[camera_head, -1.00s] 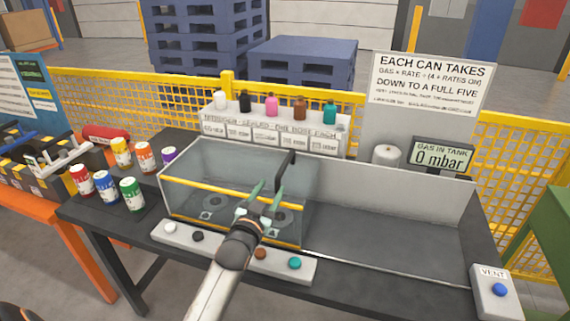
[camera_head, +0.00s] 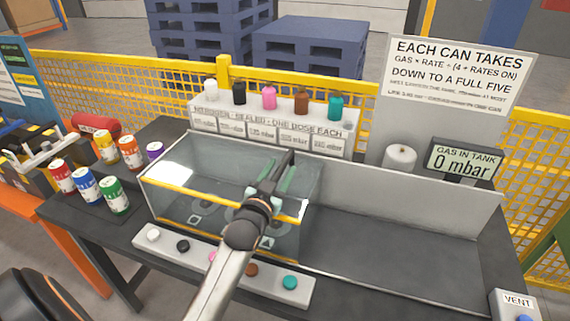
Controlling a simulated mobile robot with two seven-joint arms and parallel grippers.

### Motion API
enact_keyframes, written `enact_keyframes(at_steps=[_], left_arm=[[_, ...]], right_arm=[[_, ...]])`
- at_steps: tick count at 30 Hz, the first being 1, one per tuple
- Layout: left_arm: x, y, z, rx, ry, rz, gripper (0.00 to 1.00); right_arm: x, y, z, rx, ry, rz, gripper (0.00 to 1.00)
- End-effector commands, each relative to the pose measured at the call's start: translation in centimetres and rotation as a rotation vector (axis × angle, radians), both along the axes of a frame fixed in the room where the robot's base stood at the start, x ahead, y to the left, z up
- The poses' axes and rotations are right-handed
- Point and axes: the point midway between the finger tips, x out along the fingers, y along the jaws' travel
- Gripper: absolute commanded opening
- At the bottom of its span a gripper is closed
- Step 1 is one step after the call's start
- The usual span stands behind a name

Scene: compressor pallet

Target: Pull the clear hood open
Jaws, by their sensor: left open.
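The clear hood (camera_head: 180,180) is a see-through box with yellow edging, standing down over the left part of the dark bench. A black bar handle (camera_head: 286,157) is on its right part. My left gripper (camera_head: 279,172) reaches in over the hood's front with its green fingers apart. The fingers lie on either side of the handle in this view; I cannot tell whether they touch it. Round pads inside the hood show through the clear wall, partly hidden by my arm. My right gripper is not in view.
A white button strip (camera_head: 170,260) runs along the bench front below the hood. Colored cans (camera_head: 114,196) stand to the left. Bottles stand on a label rack (camera_head: 265,130) behind. The bench (camera_head: 390,250) right of the hood is bare. A display (camera_head: 463,160) reads 0 mbar.

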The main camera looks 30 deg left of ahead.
Motion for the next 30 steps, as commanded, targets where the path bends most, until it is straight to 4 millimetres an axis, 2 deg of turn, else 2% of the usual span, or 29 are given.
enact_keyframes(at_steps=[12,26,30], left_arm=[[-0.09,-0.02,-0.04,0.0,0.001,0.001,0.52],[-0.08,0.01,-0.03,0.0,0.001,0.001,0.01],[-0.09,0.02,-0.01,0.0,0.001,0.001,0.0]], right_arm=[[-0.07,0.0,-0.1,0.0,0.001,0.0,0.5],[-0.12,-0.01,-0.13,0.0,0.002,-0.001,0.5],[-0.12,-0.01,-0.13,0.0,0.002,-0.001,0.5]])
